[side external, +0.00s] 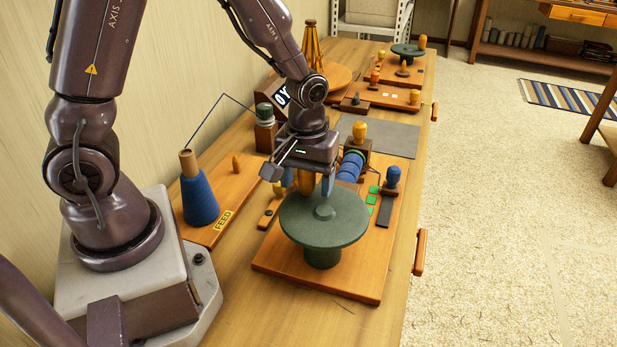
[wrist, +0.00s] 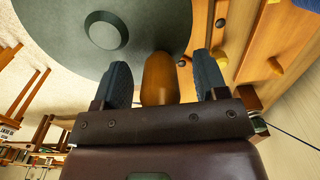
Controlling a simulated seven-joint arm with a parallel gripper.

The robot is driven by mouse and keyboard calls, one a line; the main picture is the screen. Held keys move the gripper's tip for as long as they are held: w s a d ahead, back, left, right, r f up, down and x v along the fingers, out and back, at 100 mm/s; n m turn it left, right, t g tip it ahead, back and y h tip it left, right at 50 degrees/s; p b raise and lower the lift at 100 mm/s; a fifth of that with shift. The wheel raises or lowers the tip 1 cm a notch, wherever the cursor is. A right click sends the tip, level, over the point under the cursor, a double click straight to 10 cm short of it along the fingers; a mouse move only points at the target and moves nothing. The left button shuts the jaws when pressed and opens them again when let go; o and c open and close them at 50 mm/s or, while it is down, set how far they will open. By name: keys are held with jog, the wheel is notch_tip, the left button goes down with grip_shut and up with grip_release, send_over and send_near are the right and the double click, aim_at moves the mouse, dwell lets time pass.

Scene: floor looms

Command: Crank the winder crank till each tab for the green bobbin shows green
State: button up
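The winder crank is a dark green disc (side external: 324,218) on a wooden board (side external: 340,282), with an upright orange-brown handle (wrist: 160,80) near its rim. My gripper (side external: 318,184) is over the disc's far edge. In the wrist view my gripper (wrist: 163,85) has its blue fingers on either side of the handle, with a narrow gap on each side. Three tabs (side external: 372,199) to the right of the disc show green. A bobbin wound in blue (side external: 349,167) lies behind them, with a greenish patch at its far end. My wrist partly hides the area behind the disc.
A blue yarn cone (side external: 200,196) stands on the FEED board (side external: 222,222) at the left. A blue knob (side external: 393,176) stands right of the tabs. A grey mat (side external: 395,138) and more wooden devices (side external: 408,52) lie farther back.

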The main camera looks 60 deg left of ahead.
jog(key=shift+r, duration=3.55)
notch_tip(320, 180, up, 13)
jog(key=s+d+m+t, duration=0.1)
jog(key=s+m+t, duration=0.4)
jog(key=s+m, duration=0.4)
jog(key=shift+s+r+t, duration=0.3)
jog(key=shift+s+r, duration=0.1)
jog(key=shift+s, duration=0.55)
